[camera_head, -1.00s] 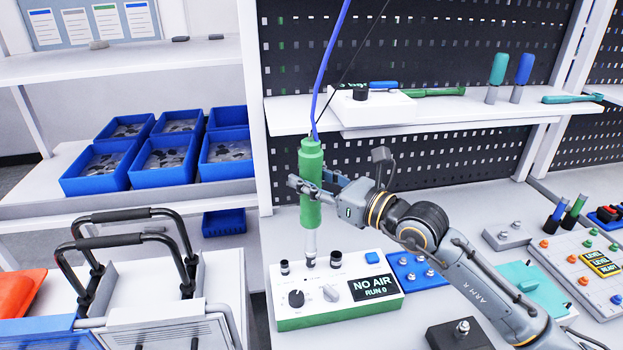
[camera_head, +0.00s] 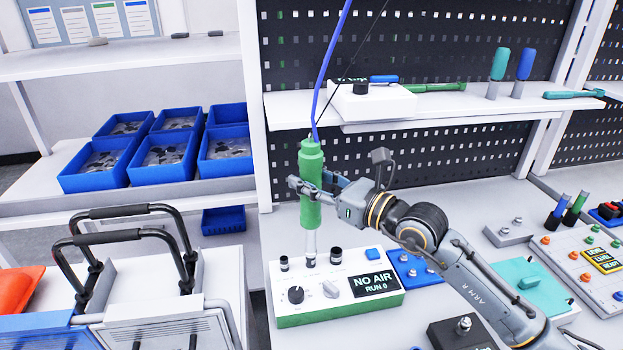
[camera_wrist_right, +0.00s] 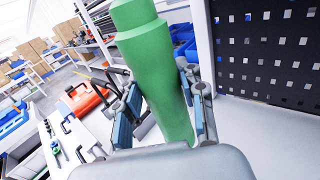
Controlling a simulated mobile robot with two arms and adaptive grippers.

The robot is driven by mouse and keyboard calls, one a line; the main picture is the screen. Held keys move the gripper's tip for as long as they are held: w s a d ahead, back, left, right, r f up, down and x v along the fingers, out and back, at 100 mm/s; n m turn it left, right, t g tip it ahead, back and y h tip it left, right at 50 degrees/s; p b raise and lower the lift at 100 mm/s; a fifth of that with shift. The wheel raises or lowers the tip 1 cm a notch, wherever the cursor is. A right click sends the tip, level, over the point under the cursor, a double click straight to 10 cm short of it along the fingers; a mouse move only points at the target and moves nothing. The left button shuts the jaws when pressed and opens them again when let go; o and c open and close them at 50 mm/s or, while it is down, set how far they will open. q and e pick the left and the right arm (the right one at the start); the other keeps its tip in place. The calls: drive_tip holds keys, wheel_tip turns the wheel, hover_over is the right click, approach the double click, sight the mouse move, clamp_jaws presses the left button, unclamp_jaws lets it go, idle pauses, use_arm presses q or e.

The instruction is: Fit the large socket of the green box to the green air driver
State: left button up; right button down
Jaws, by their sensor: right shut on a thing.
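The green air driver (camera_head: 311,160) hangs upright from a blue hose. My right gripper (camera_head: 318,187) is shut around its body. I cannot tell whether a socket is on the tip. The driver also fills the right wrist view (camera_wrist_right: 155,70) between the fingers. The left gripper is not in view.
The box display (camera_head: 375,284) reads "NO AIR RUN 0". A blue plate (camera_head: 420,277) lies right of the box, a dark block (camera_head: 445,334) nearer. Blue bins (camera_head: 160,163) stand left; bare bench lies behind the box.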

sight(320, 163)
drive_tip(key=shift+f, duration=0.3)
idle(0.5)
drive_tip(key=shift+r+p, duration=1.8)
drive_tip(key=shift+r, duration=0.75)
